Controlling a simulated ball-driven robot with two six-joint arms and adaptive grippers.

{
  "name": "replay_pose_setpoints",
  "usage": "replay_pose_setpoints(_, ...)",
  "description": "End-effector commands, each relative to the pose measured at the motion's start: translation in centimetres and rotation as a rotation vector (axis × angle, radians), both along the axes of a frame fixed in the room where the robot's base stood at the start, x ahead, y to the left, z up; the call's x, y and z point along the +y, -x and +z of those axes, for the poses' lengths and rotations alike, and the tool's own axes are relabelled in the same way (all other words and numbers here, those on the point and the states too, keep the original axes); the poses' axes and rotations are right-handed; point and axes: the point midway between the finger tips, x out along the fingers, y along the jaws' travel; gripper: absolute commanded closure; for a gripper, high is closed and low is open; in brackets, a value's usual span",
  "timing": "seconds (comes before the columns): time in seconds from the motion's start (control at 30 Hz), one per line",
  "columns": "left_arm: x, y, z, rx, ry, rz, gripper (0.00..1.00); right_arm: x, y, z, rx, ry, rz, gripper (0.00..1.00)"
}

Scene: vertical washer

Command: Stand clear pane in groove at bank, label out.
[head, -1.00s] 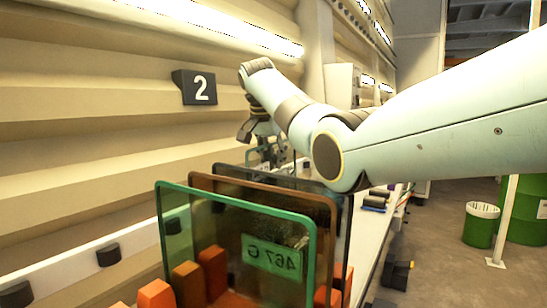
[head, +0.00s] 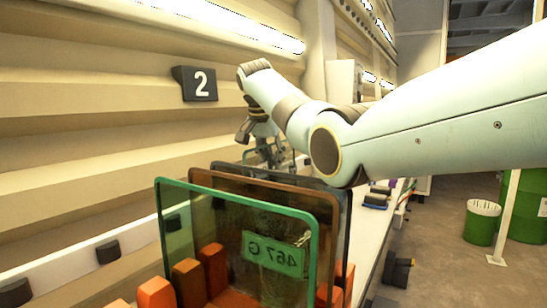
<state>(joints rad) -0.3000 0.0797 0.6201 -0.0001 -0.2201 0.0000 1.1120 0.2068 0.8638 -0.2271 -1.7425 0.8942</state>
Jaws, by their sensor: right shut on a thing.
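My right gripper (head: 268,154) reaches in from the right, pointing down behind the standing panes near the wall. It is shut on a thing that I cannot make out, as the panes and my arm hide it. A green-edged pane (head: 205,225) stands in front, with a green label (head: 272,254) whose text "467 G" reads mirrored. A brown-edged pane (head: 255,184) and a dark-edged pane (head: 235,168) stand close behind it. I cannot pick out a clear pane with certainty. My left gripper is not in view.
Orange posts (head: 187,284) rise around the panes' lower edges. A ribbed wall with a sign "2" (head: 195,83) and a white rail with black knobs (head: 108,254) lies to the left. A pale bench (head: 369,236) runs back at right; green drums (head: 481,222) stand on the floor beyond.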

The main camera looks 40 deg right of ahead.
Motion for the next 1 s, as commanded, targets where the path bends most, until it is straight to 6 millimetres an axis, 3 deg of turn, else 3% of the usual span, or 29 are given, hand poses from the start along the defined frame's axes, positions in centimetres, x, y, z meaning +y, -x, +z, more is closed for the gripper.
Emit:
replay_pose_setpoints(0.03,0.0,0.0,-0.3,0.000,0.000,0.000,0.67,0.0,0.4,-1.5,0.018,0.001,-0.001,1.00)
replay_pose_setpoints(0.3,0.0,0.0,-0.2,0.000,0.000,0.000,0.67,0.0,0.2,-1.6,0.023,0.000,-0.003,1.00)
replay_pose_setpoints(0.53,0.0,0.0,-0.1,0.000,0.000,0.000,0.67,0.0,0.2,-1.5,0.022,0.000,-0.003,0.67)
replay_pose_setpoints(0.83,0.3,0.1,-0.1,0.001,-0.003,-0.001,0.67,0.1,0.2,-1.4,0.024,0.000,-0.003,0.67)
replay_pose_setpoints(1.0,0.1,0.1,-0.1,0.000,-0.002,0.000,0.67,0.8,0.4,0.4,0.018,0.002,-0.002,0.67)
